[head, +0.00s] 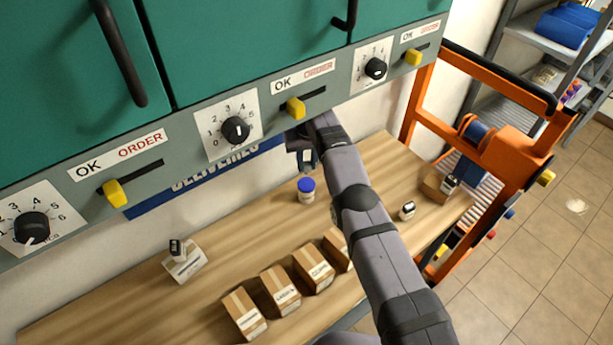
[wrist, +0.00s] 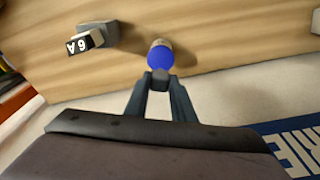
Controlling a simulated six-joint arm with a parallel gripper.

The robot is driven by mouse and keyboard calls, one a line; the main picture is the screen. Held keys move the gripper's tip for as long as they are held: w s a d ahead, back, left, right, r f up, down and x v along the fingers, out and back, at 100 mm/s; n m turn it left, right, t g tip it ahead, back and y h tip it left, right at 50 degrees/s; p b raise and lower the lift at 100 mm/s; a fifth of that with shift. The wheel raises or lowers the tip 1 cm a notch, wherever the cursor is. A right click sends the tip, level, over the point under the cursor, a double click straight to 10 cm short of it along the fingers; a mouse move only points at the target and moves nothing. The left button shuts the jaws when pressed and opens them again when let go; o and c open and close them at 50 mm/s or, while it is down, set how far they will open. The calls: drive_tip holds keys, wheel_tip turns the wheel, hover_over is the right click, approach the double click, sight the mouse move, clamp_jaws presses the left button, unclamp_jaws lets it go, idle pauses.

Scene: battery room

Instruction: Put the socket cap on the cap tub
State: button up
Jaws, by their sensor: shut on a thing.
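My gripper (head: 306,168) hangs over the back of the bench, near the wall. In the wrist view its two fingers (wrist: 160,84) are closed on a small dark grey piece, which I take to be the socket cap (wrist: 160,80); the fingers partly hide it. A small pale jar with a blue top, which seems to be the cap tub (head: 306,190), stands upright on the bench just below the gripper. Its blue top also shows in the wrist view (wrist: 160,58), just beyond the fingertips. I cannot tell whether the cap touches it.
Several cardboard boxes (head: 281,290) line the bench's front. A white box (head: 186,264) with a small dark item stands left. A small labelled block (head: 407,210) and another box (head: 434,187) stand right. Green cabinets (head: 240,45) with knobs and yellow sliders overhang the bench.

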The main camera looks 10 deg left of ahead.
sight(307, 171)
drive_tip(key=shift+f+b, duration=2.5)
drive_tip(key=shift+b, duration=0.65)
drive_tip(key=shift+f, duration=0.15)
drive_tip(key=o, duration=1)
wheel_tip(307, 171, up, 3)
drive_tip(key=b, duration=0.2)
drive_tip(key=shift+s+f+b, duration=0.1)
drive_tip(key=shift+f+b, duration=0.1)
drive_tip(key=shift+b, duration=0.1)
drive_tip(key=shift+s+d+r+p, duration=0.1)
drive_tip(key=shift+s+r+p, duration=0.1)
drive_tip(key=shift+r, duration=1.1)
drive_tip(key=shift+s+d+r+p, duration=0.1)
drive_tip(key=shift+s+r+p, duration=0.1)
drive_tip(key=shift+r, duration=1.1)
